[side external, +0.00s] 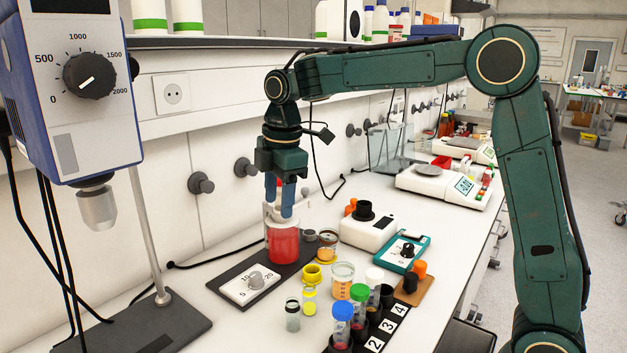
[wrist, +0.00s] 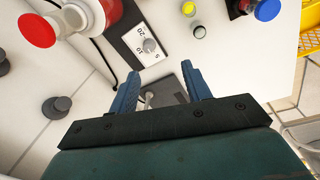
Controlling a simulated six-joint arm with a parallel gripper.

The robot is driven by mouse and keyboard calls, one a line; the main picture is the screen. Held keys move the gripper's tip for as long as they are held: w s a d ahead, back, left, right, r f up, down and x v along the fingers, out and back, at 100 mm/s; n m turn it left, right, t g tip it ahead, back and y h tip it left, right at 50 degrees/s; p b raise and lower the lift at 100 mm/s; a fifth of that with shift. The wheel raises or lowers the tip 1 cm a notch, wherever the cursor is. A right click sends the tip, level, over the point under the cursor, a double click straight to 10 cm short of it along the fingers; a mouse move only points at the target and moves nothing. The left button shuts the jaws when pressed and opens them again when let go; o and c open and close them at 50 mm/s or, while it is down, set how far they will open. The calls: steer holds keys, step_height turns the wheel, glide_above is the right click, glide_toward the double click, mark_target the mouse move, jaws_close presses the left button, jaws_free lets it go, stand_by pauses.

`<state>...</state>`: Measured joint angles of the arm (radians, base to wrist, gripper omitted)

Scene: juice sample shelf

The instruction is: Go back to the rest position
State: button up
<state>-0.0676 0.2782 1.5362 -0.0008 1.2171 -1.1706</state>
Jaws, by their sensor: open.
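My gripper (side external: 279,204) points down at the end of the arm in the side external view, with its blue fingers at the top of a jar of red liquid (side external: 283,244). In that view the fingers overlap the jar's pale top, and I cannot tell whether they touch it. In the wrist view my gripper (wrist: 158,72) is open, its two fingers apart with nothing held between them. The jar stands on a dark plate with a white dial panel (side external: 247,286). The dial panel also shows in the wrist view (wrist: 133,40).
A blue overhead unit (side external: 65,95) with a stand base (side external: 185,325) is at left. Capped tubes stand in a numbered black rack (side external: 374,344) in front. A white device (side external: 368,232) and a balance (side external: 437,187) are right of the jar. A shelf (side external: 200,42) runs along the wall.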

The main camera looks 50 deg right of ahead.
steer(key=s+d+r+m+t, duration=0.1)
steer(key=s+r+m, duration=0.1)
steer(key=s+m, duration=0.35)
steer(key=s+d+r+m+t, duration=0.1)
steer(key=s+r+m, duration=0.1)
steer(key=s, duration=0.7)
steer(key=s+f+m+t, duration=0.1)
steer(key=s+f+m, duration=0.1)
steer(key=s, duration=0.5)
steer(key=s+d+f+m+t, duration=0.1)
steer(key=s+f+m, duration=0.2)
steer(key=s, duration=0.3)
steer(key=shift+s+f+m, duration=0.2)
steer(key=shift+s+m, duration=0.15)
steer(key=shift+m, duration=0.5)
